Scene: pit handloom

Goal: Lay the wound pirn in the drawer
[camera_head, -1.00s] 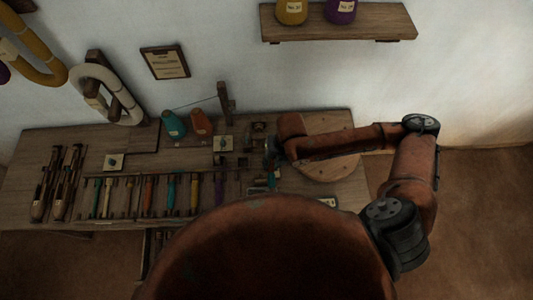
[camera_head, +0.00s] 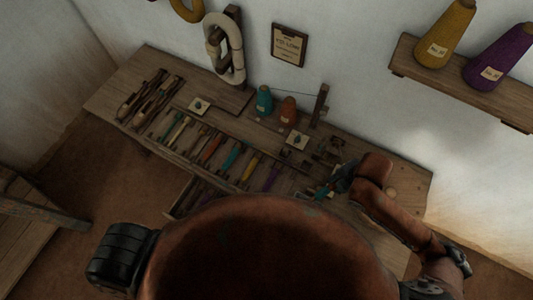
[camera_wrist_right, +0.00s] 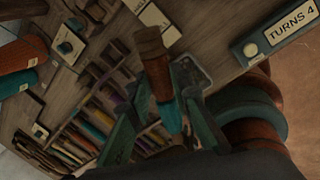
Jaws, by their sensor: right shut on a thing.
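The wound pirn (camera_wrist_right: 168,112), with a bare wooden end and teal yarn, stands between the fingers of my right gripper (camera_wrist_right: 165,122) in the right wrist view. The gripper is shut on it, above the bench top. In the head view my right gripper (camera_head: 335,185) is small and dark over the right part of the bench, and I cannot separate the pirn from it. The drawer (camera_head: 180,197) shows as a pulled-out wooden edge under the bench front, left of the gripper. My own body hides most of it. My left gripper is not in view.
The bench (camera_head: 110,85) carries a row of coloured pirns (camera_head: 230,158), shuttles (camera_head: 150,95) and two yarn cones (camera_head: 264,100). A "TURNS 4" counter (camera_wrist_right: 280,35) lies near the gripper. A shelf (camera_head: 450,78) hangs at the right. A wooden frame (camera_head: 35,210) stands at the lower left.

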